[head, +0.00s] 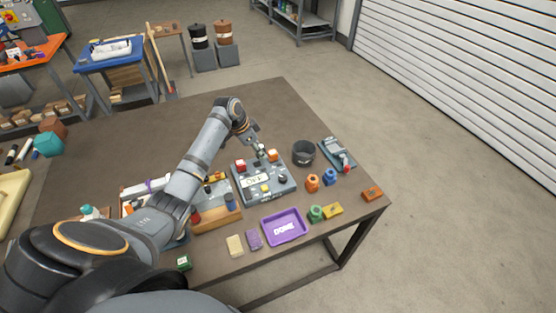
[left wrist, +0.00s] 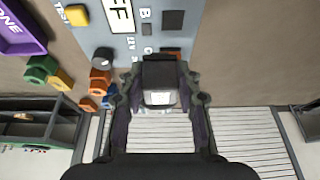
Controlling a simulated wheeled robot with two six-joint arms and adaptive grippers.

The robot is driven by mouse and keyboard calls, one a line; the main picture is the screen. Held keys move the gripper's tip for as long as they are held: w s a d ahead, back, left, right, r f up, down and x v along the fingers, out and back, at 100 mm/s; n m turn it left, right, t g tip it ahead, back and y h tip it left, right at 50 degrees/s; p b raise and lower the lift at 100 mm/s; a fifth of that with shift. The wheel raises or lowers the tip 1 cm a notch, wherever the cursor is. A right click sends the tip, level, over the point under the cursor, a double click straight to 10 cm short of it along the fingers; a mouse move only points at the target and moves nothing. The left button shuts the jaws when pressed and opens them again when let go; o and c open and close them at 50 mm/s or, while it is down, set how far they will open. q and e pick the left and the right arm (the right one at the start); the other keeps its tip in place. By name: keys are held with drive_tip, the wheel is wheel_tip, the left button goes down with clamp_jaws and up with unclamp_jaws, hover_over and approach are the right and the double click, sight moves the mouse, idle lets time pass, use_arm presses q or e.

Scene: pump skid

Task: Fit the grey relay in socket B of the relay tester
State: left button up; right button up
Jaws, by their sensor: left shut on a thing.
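My left gripper (head: 258,150) is above the far side of the relay tester (head: 250,197). In the left wrist view my left gripper (left wrist: 160,100) is shut on the grey relay (left wrist: 160,70), a dark block with a small pale patch at its near end. A dark square socket (left wrist: 173,20) sits beside the B, clear of the relay. The gap below the relay is hidden.
A purple tray (head: 284,227), orange, blue and green parts, and blocks lie in front. A wooden rack (head: 218,218) is at left. The table's far side is clear.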

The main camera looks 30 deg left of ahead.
use_arm(q)
drive_tip(key=shift+a+r, duration=0.1)
drive_tip(key=shift+a, duration=0.8)
wheel_tip(320, 180, down, 5)
drive_tip(key=b, duration=0.5)
drive_tip(key=shift+w+a, duration=0.15)
use_arm(e)
drive_tip(key=f, duration=0.3)
drive_tip(key=d+f, duration=0.1)
drive_tip(key=f, duration=0.1)
drive_tip(key=shift+w+f, duration=0.1)
drive_tip(key=shift+f, duration=0.15)
drive_tip(key=shift+a, duration=0.15)
drive_tip(key=shift+r, duration=0.15)
use_arm(q)
drive_tip(key=shift+r, duration=0.1)
drive_tip(key=shift+p, duration=0.3)
use_arm(e)
drive_tip(key=shift+r, duration=0.3)
